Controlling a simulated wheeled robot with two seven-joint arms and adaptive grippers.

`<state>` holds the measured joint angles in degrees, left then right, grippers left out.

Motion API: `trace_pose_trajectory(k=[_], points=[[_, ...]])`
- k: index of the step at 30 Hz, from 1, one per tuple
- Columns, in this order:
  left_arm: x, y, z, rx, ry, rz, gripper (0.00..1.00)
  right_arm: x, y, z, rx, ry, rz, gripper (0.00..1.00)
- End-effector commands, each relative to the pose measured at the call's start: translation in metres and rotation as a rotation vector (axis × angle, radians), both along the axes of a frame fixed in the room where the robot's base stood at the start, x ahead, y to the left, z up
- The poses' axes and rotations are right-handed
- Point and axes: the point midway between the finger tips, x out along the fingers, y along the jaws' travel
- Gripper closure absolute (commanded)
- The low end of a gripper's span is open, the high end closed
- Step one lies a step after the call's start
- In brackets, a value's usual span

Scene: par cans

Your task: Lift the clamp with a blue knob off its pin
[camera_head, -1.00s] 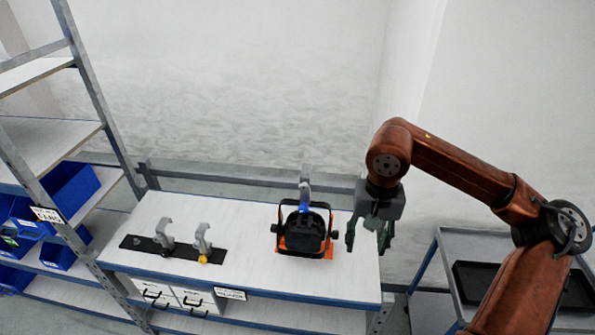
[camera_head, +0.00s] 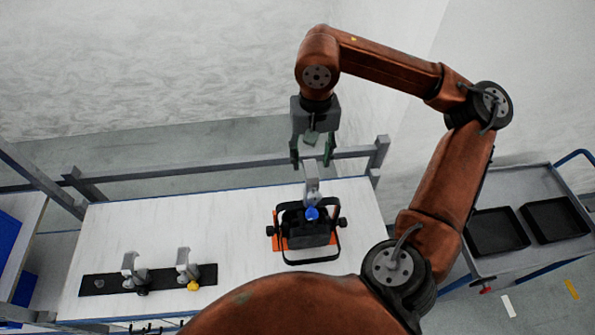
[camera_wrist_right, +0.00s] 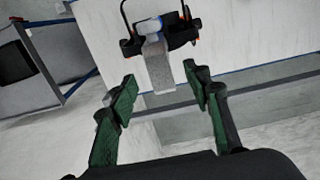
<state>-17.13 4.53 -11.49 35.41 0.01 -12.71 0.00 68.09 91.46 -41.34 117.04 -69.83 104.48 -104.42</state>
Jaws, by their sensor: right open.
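The clamp with a blue knob (camera_head: 312,190) stands upright at the back of the black par can (camera_head: 303,230) on the white bench. Its grey body (camera_wrist_right: 158,66) and blue knob (camera_wrist_right: 149,26) also show in the right wrist view, ahead of the fingers and roughly between them. My right gripper (camera_head: 313,160) is open and empty, pointing down just above and behind the clamp. Its green-padded fingers (camera_wrist_right: 160,94) are apart and do not appear to touch the clamp. The pin under the clamp is hidden. My left gripper is not in view.
A black strip (camera_head: 108,284) at the bench's left holds two more grey clamps, one with a black knob (camera_head: 142,291) and one with a yellow knob (camera_head: 193,285). A grey rail (camera_head: 220,170) runs behind the bench. A cart with black trays (camera_head: 497,232) stands at right.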

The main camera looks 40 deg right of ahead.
Motion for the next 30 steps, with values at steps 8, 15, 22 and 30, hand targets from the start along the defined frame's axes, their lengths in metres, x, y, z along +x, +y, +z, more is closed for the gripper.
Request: trace_pose_trajectory(k=[8, 15, 22, 30], points=[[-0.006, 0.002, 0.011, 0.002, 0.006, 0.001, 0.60, 0.009, 0.001, -0.030, 0.000, 0.010, 0.003, 0.55], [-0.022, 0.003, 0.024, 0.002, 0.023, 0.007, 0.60, 0.016, 0.002, -0.066, 0.000, 0.013, 0.000, 0.55], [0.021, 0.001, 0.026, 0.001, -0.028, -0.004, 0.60, 0.015, 0.002, -0.074, 0.001, 0.010, 0.000, 0.55], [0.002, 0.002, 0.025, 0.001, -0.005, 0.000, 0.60, 0.015, 0.002, -0.074, 0.001, 0.008, -0.001, 0.67]])
